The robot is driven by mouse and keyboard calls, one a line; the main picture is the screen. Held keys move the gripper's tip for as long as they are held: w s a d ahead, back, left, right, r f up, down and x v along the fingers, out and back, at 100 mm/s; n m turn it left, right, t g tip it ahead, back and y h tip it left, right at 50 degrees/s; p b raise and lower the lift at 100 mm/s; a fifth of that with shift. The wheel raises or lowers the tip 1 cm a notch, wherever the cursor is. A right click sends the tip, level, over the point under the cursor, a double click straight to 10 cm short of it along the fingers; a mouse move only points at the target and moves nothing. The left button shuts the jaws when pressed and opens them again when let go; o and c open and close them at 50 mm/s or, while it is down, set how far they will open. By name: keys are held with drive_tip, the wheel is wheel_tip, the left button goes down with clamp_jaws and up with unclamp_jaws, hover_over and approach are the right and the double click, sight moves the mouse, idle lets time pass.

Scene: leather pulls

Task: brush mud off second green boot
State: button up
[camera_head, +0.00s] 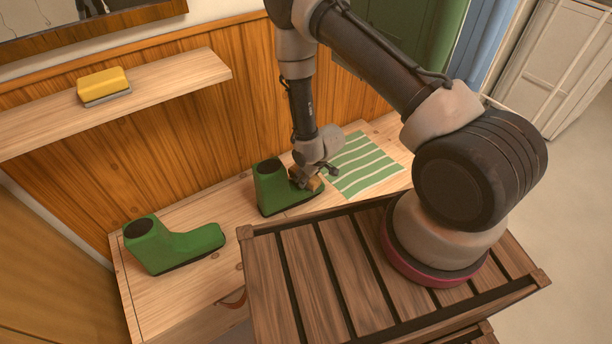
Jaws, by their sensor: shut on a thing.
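Two green boots stand on the light wooden bench (190,285). One green boot (164,246) is at the left, its toe pointing right. The other green boot (271,189) stands near the middle, and my gripper (309,180) is at its toe end. My gripper is shut on a small brown wooden brush (312,184), which sits at or against the toe of this boot. The gripper and brush hide part of the toe, and I cannot tell whether mud is on it. The brush's bristles are hidden.
A green and white striped cloth (362,165) lies on the bench to the right of the middle boot. A yellow sponge-like block (103,85) sits on the wall shelf (180,76). A dark slatted wooden surface (340,262) is in front.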

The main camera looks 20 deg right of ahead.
drive_tip(key=shift+w+d+r, duration=0.1)
drive_tip(key=shift+w+d, duration=0.05)
drive_tip(key=shift+d, duration=0.5)
drive_tip(key=shift+w+d, duration=0.15)
drive_tip(key=shift+d, duration=0.5)
drive_tip(key=shift+s+a, duration=0.2)
drive_tip(key=shift+a, duration=0.6)
drive_tip(key=shift+s+a, duration=0.2)
drive_tip(key=shift+a, duration=0.6)
drive_tip(key=shift+w+d, duration=0.2)
drive_tip(key=shift+d, duration=0.65)
drive_tip(key=shift+w+d, duration=0.2)
drive_tip(key=shift+d, duration=0.6)
drive_tip(key=w+d+r, duration=0.1)
drive_tip(key=d+r, duration=0.4)
drive_tip(key=r, duration=0.1)
drive_tip(key=shift+w+d, duration=0.2)
drive_tip(key=shift+d, duration=0.2)
